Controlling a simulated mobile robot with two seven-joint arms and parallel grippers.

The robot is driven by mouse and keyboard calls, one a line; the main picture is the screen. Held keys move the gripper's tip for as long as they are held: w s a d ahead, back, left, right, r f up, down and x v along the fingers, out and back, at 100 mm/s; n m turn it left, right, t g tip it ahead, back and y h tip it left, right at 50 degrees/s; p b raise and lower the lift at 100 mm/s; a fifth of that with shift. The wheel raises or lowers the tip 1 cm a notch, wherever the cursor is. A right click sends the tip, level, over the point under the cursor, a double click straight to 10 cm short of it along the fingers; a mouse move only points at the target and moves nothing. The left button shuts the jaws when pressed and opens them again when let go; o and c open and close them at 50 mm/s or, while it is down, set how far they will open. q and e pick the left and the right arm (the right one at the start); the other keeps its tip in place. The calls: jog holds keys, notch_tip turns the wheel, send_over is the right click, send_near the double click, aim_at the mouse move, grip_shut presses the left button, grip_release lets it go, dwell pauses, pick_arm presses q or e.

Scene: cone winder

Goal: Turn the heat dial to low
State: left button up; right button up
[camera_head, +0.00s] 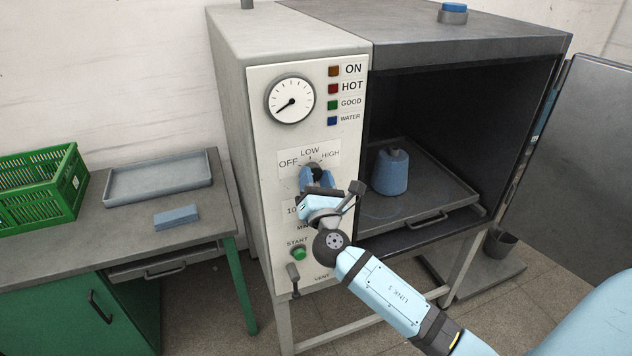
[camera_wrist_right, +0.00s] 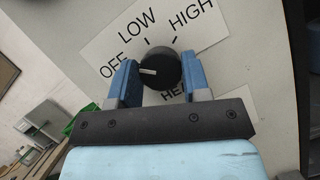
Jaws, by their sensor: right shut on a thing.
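The heat dial is a round black knob (camera_wrist_right: 163,66) with a white pointer mark, on a white plate lettered OFF, LOW and HIGH. In the right wrist view the pointer aims left, toward the OFF side and away from the LOW mark. In the head view the dial (camera_head: 313,165) is partly hidden behind my right gripper (camera_head: 316,178). The blue fingers of my right gripper (camera_wrist_right: 160,77) stand on both sides of the knob and are shut on it. My left gripper is not in view.
A gauge (camera_head: 291,101) and coloured lamps sit above the dial. A green start button (camera_head: 299,253) and a lever (camera_head: 293,279) are below. The open chamber to the right holds a blue cone (camera_head: 390,171) on a tray (camera_head: 440,216). A table (camera_head: 90,245) stands left.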

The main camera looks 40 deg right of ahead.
jog(key=m+g+h+b, duration=0.1)
jog(key=m, duration=0.3)
jog(key=shift+h, duration=0.3)
jog(key=shift+a+m+g, duration=0.1)
jog(key=shift+m+g, duration=0.4)
jog(key=shift+m, duration=0.6)
jog(key=m+g, duration=0.1)
jog(key=m, duration=0.2)
jog(key=shift+h, duration=0.4)
jog(key=shift+r+m+g, duration=0.1)
jog(key=shift+m+g, duration=0.6)
jog(key=shift+m, duration=0.7)
jog(key=o, duration=0.9)
jog(key=shift+s, duration=0.1)
